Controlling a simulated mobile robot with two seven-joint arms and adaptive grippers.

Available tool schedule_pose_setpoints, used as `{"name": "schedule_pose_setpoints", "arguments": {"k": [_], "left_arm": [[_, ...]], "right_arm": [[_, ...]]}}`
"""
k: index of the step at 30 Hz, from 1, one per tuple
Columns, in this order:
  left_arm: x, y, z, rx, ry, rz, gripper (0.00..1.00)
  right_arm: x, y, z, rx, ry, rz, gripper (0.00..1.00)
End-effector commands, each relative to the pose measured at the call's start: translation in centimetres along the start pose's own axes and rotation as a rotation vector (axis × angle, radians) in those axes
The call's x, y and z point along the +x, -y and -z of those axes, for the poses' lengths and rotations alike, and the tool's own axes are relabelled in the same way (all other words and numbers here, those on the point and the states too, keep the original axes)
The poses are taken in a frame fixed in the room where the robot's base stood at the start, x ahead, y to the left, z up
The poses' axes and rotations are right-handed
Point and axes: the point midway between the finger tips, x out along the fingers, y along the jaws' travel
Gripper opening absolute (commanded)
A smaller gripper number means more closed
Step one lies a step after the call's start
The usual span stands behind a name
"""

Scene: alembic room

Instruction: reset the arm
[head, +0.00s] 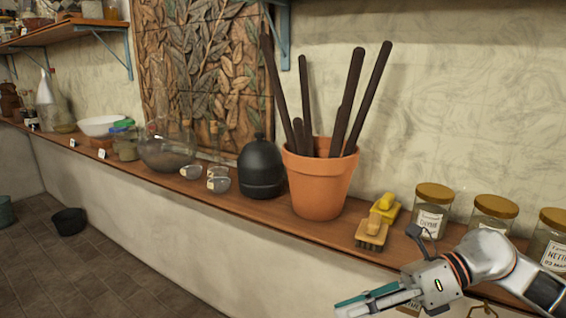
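My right arm comes in from the lower right corner. Its grey and white wrist is in front of the shelf edge. My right gripper (362,305) points left, low at the bottom edge of the head view, with teal on its fingers. The fingers are seen nearly edge-on and partly cut off, so their opening is unclear. No object shows in them. My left gripper is not in view.
A long wooden shelf (265,206) holds a terracotta pot (318,185) with several dark sticks, a black bottle (261,168), yellow brushes (373,233), lidded jars (431,210) and glassware (167,150). A black bucket (69,221) stands on the open floor at left.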

Motion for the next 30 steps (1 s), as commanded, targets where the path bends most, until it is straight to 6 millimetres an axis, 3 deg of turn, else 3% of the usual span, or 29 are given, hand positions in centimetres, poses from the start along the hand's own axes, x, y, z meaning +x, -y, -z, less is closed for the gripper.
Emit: {"name": "schedule_pose_setpoints", "arguments": {"k": [1,3,8,13,16,20,24,30], "left_arm": [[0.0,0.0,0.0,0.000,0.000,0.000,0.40],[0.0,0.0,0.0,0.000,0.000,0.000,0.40],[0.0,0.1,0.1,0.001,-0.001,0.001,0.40],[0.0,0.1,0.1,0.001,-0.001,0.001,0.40],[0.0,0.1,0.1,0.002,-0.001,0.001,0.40],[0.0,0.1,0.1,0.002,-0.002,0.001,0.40],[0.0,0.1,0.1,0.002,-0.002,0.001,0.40],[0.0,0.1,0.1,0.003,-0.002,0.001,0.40]], "right_arm": [[1.7,-0.7,-0.2,0.070,0.080,-0.067,0.24],[3.2,-1.3,-1.2,0.176,0.202,-0.147,0.24],[4.7,-0.8,-3.0,0.459,0.477,-0.292,0.24],[4.3,2.6,-2.8,0.807,0.760,-0.392,0.24],[3.8,6.0,-0.9,1.044,0.931,-0.426,0.24],[3.3,11.0,4.3,1.387,1.152,-0.441,0.24],[3.5,15.5,12.8,1.753,1.367,-0.413,0.24],[5.1,17.7,25.9,2.188,1.591,-0.326,0.24]]}}
